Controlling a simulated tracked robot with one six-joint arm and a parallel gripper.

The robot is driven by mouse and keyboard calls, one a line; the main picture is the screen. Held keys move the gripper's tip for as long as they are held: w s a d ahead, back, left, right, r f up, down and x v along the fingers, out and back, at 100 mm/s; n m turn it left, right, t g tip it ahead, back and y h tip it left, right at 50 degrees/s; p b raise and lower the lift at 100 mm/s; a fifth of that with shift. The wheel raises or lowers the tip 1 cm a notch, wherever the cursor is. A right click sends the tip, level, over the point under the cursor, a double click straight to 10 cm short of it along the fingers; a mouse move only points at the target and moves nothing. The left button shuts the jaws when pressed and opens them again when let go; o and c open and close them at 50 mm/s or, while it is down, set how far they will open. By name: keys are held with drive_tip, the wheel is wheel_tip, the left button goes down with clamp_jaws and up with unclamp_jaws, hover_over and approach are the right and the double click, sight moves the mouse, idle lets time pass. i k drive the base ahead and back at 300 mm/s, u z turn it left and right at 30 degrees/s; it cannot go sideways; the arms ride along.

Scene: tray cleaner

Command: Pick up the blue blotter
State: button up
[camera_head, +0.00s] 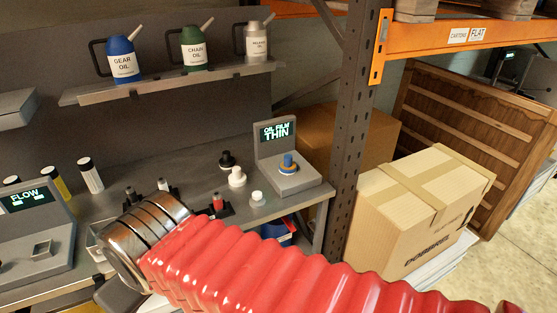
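A blue-topped knob-like piece, which looks like the blue blotter (288,160), stands upright on the grey device (290,183) whose screen reads "OIL FILM THIN". My red ribbed arm crosses the lower part of the view and ends in a metal cuff at the left, well apart from the blue piece. A dark shape below the cuff may be part of my gripper. No fingertips can be made out, and whether they hold anything is hidden.
Black (227,162) and white (237,178) knobbed pieces stand left of the device. A red-topped piece (218,202) sits in a black holder nearby. A "FLOW" device (30,225) is at left. Oil cans line the shelf (170,84) above. A rack post (352,130) and cartons (415,210) stand right.

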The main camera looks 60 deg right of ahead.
sight(287, 167)
drive_tip(key=z, duration=0.55)
drive_tip(key=i, duration=0.9)
drive_tip(key=z, duration=0.7)
